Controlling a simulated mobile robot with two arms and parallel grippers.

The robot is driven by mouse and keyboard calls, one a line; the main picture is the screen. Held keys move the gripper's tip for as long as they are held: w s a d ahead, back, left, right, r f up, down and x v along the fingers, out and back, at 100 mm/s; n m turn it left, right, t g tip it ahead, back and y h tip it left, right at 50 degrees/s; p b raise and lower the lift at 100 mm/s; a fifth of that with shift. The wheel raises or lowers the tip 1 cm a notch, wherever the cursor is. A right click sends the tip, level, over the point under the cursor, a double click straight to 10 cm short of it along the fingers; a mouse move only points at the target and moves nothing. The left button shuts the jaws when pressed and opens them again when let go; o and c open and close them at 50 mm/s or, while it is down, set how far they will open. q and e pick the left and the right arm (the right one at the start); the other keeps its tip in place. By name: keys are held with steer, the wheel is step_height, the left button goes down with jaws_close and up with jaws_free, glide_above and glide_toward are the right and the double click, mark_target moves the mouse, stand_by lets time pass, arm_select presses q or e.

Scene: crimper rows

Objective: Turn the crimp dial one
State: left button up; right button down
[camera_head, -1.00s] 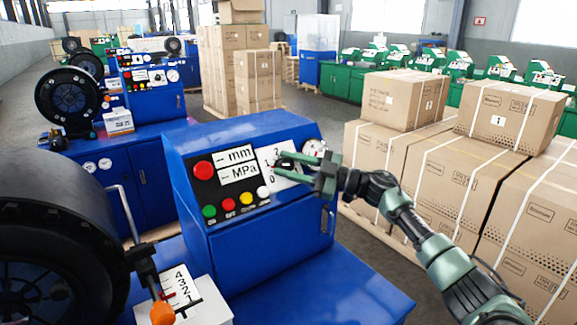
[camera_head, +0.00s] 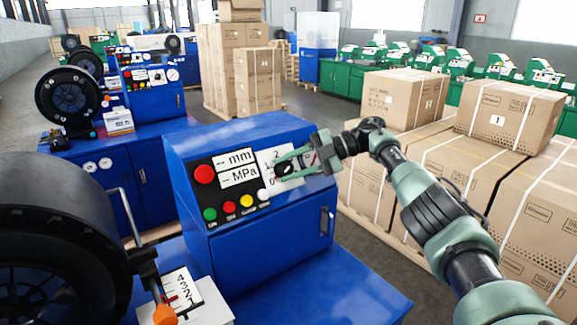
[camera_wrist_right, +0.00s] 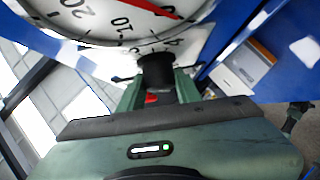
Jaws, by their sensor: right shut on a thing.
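The crimp dial is a black knob (camera_head: 284,169) on a white plate (camera_head: 268,158) on the sloped face of the blue control cabinet (camera_head: 250,135). The digits 2 and 0 show on the plate; the rest of the scale is partly hidden by my fingers. My right gripper (camera_head: 286,165) reaches in from the right, its green fingers on either side of the knob. In the right wrist view the black knob (camera_wrist_right: 156,72) sits between the fingers, which are shut on it. My left gripper is not in view.
A red button (camera_head: 204,174), mm and MPa displays (camera_head: 238,166) and coloured buttons lie left of the dial. A pressure gauge (camera_wrist_right: 105,15) is close beside the gripper. Cartons (camera_head: 455,170) stand right; a black crimper head (camera_head: 50,240) and orange-tipped lever (camera_head: 165,314) are left.

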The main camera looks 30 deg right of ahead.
steer(key=shift+f, duration=0.2)
stand_by(0.4)
steer(key=c, duration=1)
jaws_free()
steer(key=shift+a, duration=0.1)
steer(key=shift+r, duration=0.2)
